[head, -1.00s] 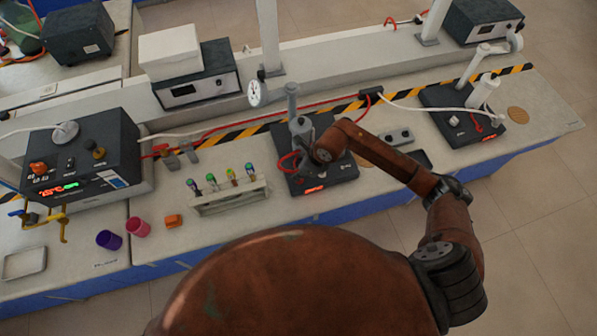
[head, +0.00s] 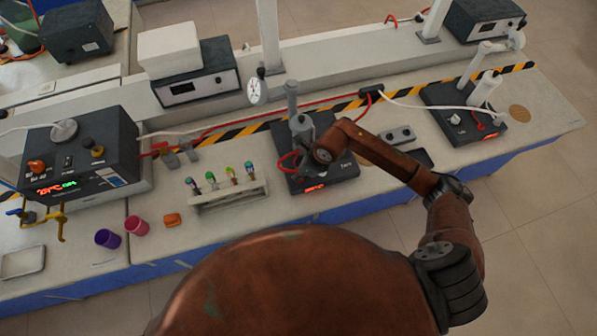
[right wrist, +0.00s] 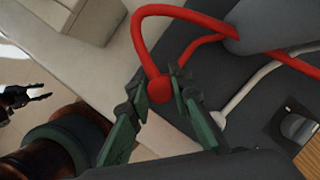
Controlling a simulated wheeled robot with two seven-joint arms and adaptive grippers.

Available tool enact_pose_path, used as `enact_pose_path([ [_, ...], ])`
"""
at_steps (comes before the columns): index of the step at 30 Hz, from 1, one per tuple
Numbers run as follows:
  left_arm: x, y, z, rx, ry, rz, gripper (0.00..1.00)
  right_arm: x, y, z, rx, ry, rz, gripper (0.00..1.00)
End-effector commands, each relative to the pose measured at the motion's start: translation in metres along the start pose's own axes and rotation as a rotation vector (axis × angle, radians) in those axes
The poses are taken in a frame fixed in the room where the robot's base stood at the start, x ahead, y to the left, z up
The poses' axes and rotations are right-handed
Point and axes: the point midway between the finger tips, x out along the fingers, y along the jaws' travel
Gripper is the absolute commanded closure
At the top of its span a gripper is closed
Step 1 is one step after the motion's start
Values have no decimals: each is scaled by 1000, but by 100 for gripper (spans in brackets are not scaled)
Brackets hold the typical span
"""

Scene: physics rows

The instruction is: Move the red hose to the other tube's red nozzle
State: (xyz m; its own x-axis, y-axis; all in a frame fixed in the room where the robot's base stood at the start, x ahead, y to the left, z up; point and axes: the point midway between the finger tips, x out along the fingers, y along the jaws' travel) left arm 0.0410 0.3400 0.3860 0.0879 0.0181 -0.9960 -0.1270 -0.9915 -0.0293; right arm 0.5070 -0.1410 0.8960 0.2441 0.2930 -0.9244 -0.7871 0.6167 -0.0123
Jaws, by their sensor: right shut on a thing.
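The red hose (head: 288,162) loops beside the left grey upright tube (head: 294,108) on a black stirrer base. In the right wrist view the hose (right wrist: 143,28) arches down to a rounded red end (right wrist: 160,89). My right gripper (right wrist: 166,86) is shut on that end; in the head view the gripper (head: 306,149) is partly hidden by its arm. A second tube (head: 486,88) stands on the right black base, with a red curved piece (head: 476,121) near its foot. My left gripper (right wrist: 44,93) shows open and empty at the wrist view's left edge.
A rack of several vials (head: 226,196) stands left of the middle base. Purple (head: 108,238) and pink (head: 136,226) cups are near the front edge. A grey two-knob block (head: 398,136) lies between the bases. A white cable (head: 420,110) crosses behind.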

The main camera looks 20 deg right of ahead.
Motion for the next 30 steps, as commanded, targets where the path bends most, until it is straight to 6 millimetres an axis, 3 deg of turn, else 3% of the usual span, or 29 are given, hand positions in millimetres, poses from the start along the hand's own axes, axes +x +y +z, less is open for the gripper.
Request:
enact_pose_path([
  [14,4,0,1,0,-1,0,60,4,0,-1,-1,0,0,100],
  [15,4,0,1,0,-1,0,60,3,0,-1,0,0,0,80],
  [23,4,0,1,0,-1,0,60,3,0,-1,0,0,0,62],
  [30,4,0,1,0,-1,0,60,3,0,-1,0,0,0,59],
])
